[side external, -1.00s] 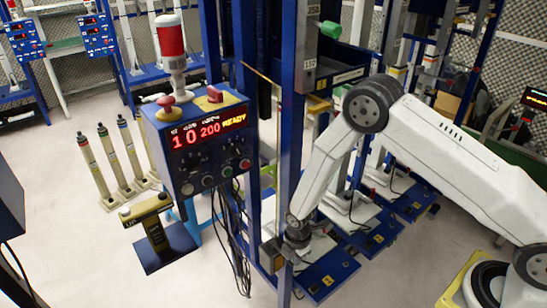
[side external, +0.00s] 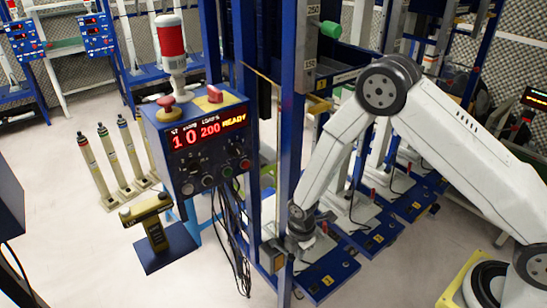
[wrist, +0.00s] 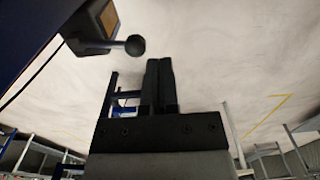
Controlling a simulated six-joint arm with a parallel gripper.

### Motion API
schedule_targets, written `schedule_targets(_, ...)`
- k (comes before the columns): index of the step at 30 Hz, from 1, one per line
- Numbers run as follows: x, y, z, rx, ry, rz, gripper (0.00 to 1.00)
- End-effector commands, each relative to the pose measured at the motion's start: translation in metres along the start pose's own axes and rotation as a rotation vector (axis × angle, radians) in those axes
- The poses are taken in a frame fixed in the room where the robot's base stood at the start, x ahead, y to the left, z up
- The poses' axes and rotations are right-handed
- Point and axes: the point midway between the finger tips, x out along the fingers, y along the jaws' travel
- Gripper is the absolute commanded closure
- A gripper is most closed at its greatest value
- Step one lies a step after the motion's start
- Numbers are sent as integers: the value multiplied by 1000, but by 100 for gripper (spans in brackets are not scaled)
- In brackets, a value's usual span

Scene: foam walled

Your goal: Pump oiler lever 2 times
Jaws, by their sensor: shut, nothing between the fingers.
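The oiler lever shows in the wrist view as a short rod with a black ball knob (wrist: 135,45), sticking out to the right from a dark box with a tan edge (wrist: 92,25). My gripper (wrist: 159,65) has its two dark fingers together with nothing between them. In the wrist view the fingertips are just right of and below the knob, with a small gap in the picture; I cannot tell the depth between them. In the side view my gripper is low by a blue post, its fingers largely hidden, and the lever cannot be made out.
A blue control box (side external: 205,150) with a lit red display and a red-white beacon (side external: 171,45) stands left of the post (side external: 289,150). Dark cables (side external: 232,245) hang below it. A foot pedal (side external: 165,245) and several pale cylinders stand on the open floor at left.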

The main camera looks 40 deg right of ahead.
Motion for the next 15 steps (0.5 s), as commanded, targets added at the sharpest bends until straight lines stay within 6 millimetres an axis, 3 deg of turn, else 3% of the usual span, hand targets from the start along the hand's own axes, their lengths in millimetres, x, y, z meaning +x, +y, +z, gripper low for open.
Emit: schedule_targets(15, -60, -12, 0, 0, 1, 3, 100)
